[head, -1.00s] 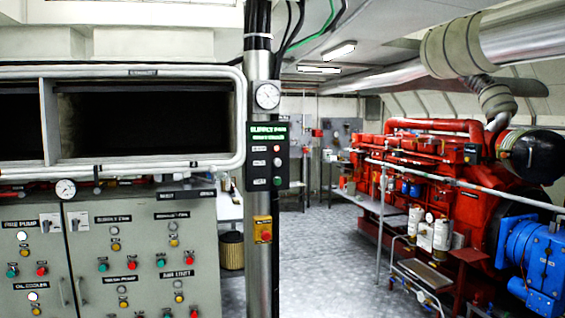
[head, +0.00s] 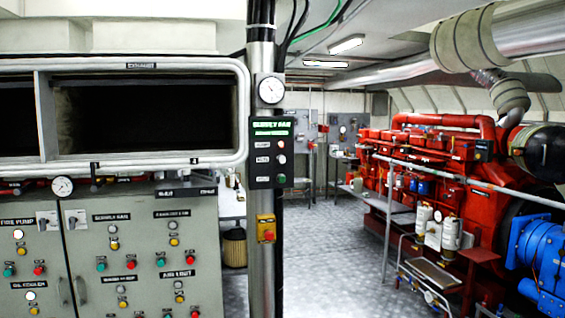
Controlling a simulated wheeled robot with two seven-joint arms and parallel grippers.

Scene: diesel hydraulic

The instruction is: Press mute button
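No button with a readable "mute" label shows in the head view. A grey control cabinet (head: 140,225) stands at the left, with rows of red, green, yellow and white buttons under small black labels. A black control box (head: 270,152) with a green label and several buttons is fixed to a vertical post right of the cabinet. A yellow box with a red button (head: 266,228) sits lower on the same post. Most labels are too small to read surely. Neither of my grippers is in view.
The metal post (head: 262,270) stands close ahead. A red engine (head: 430,165) with a blue unit (head: 540,255) and handrails fills the right side. Patterned metal floor (head: 335,240) lies open between the post and the engine. A dark-windowed duct (head: 150,118) is above the cabinet.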

